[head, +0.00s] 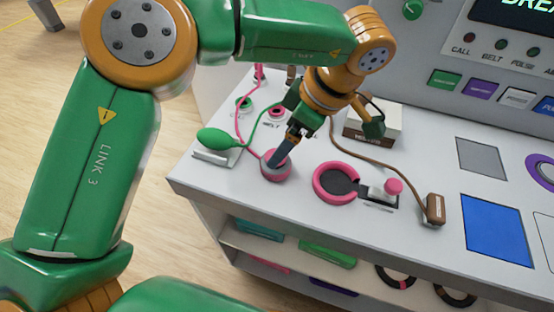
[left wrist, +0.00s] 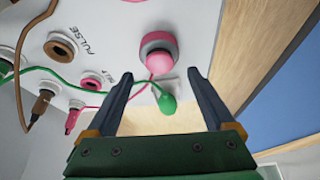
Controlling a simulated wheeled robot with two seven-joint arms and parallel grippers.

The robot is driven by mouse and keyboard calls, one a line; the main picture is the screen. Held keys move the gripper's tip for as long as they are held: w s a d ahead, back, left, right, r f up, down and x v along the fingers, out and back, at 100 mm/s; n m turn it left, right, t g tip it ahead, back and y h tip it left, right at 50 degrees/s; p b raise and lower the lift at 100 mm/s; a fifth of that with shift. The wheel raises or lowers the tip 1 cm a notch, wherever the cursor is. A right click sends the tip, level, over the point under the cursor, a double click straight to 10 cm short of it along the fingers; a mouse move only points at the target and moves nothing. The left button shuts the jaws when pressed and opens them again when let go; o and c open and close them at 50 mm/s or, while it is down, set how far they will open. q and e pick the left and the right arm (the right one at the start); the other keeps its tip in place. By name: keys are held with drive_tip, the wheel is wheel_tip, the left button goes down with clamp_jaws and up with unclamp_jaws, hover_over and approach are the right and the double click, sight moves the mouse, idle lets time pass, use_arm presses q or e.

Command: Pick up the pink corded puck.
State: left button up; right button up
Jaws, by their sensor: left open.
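The pink corded puck (head: 268,174) sits on the white bench top near its left front edge. Its pink cord runs back to a pink plug (head: 259,73). In the left wrist view the puck (left wrist: 160,48) shows a pink knob on a wider pink and grey base, just beyond the fingertips and roughly centred between them. My left gripper (head: 281,160) is open and empty, and a dark finger overlaps the puck in the head view. Both fingers of the gripper (left wrist: 160,74) show spread apart in the left wrist view. I cannot tell whether they touch the puck. My right gripper is out of view.
A green bulb (head: 217,138) with a green cord lies left of the puck. A pink C-shaped ring (head: 325,197) and a pink knob (head: 394,186) stand right of it. A brown corded block (head: 435,208) is farther right. A control panel (head: 450,40) rises behind.

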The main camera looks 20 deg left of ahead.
use_arm(q)
drive_tip(key=x, duration=0.4)
drive_tip(key=shift+w+f, duration=0.1)
clamp_jaws()
